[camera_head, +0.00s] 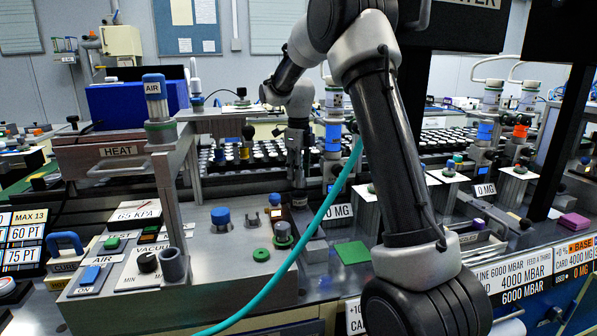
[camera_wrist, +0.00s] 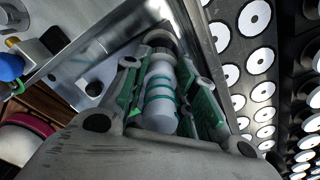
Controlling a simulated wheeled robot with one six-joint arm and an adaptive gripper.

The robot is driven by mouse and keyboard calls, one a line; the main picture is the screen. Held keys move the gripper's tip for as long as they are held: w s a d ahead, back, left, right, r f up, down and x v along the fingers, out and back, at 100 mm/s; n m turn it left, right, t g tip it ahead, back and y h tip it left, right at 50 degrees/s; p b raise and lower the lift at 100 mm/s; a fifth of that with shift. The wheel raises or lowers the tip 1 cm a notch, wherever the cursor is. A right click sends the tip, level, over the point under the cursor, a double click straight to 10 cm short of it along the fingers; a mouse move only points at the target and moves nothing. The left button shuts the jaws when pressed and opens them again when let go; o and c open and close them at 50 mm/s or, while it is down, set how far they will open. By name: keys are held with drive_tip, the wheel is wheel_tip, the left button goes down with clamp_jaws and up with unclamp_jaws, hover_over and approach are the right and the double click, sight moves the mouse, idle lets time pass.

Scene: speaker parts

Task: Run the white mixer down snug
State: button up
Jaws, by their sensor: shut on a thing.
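My gripper (camera_head: 298,165) points down at the middle of the bench in the head view, beside the rows of white-topped round parts. In the wrist view my gripper (camera_wrist: 160,62) is shut on a white cylinder with teal bands, which I take for the white mixer (camera_wrist: 160,88). The mixer lies lengthwise between the green-padded fingers. Its far end reaches a dark round piece near the metal edge; I cannot tell whether it is seated there. In the head view the mixer is too small and covered to make out.
A tray of white-topped discs (camera_wrist: 257,52) lies close on the right in the wrist view. A blue-banded post (camera_head: 333,135) stands right of my gripper. A teal hose (camera_head: 318,212) crosses in front. Blue and green knobs (camera_head: 221,216) sit on the front panel.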

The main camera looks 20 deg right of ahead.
drive_tip(key=shift+m, duration=0.7)
drive_tip(key=shift+m, duration=0.8)
drive_tip(key=shift+m, duration=0.9)
drive_tip(key=o, duration=0.6)
drive_tip(key=shift+f, duration=0.1)
drive_tip(key=shift+c, duration=0.2)
